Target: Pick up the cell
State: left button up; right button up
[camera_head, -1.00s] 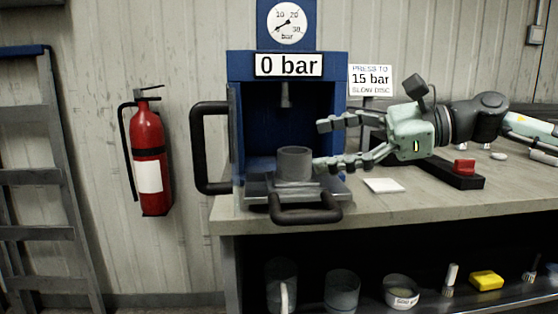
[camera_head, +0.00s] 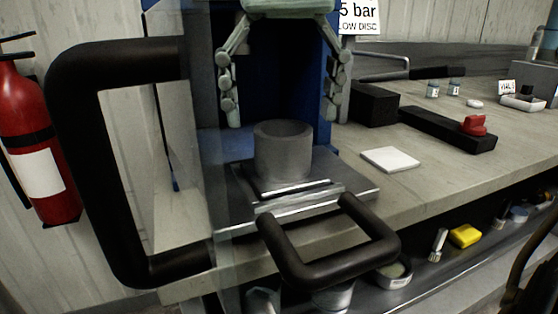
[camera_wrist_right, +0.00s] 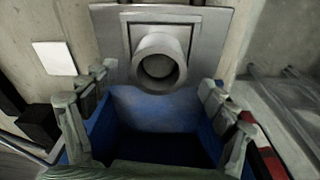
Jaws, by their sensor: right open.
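The cell (camera_head: 283,152) is a grey, open-topped hollow cylinder. It stands upright on the metal sliding plate (camera_head: 342,185) at the front of the blue press. My right gripper (camera_head: 281,118) points down from above, fingers spread wide, one on each side and a little above and behind the cell's rim in the head view. It is open, empty and apart from the cell. In the right wrist view, the cell (camera_wrist_right: 159,68) shows its round mouth ahead, between and beyond the fingertips (camera_wrist_right: 158,80). My left gripper is not in view.
A black pull handle (camera_head: 335,265) sticks out in front of the plate. A large black door handle (camera_head: 75,160) stands at left. On the bench (camera_head: 440,170) lie a white square pad (camera_head: 390,159) and a black bar with a red block (camera_head: 473,125).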

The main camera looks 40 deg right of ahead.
aim_at(283, 139)
jog(key=f, duration=0.4)
jog(key=shift+w+d+f, duration=0.2)
jog(key=shift+f, duration=0.2)
jog(key=c, duration=1.9)
jog(key=shift+r, duration=0.15)
grip_shut()
jog(key=shift+w+r, duration=0.1)
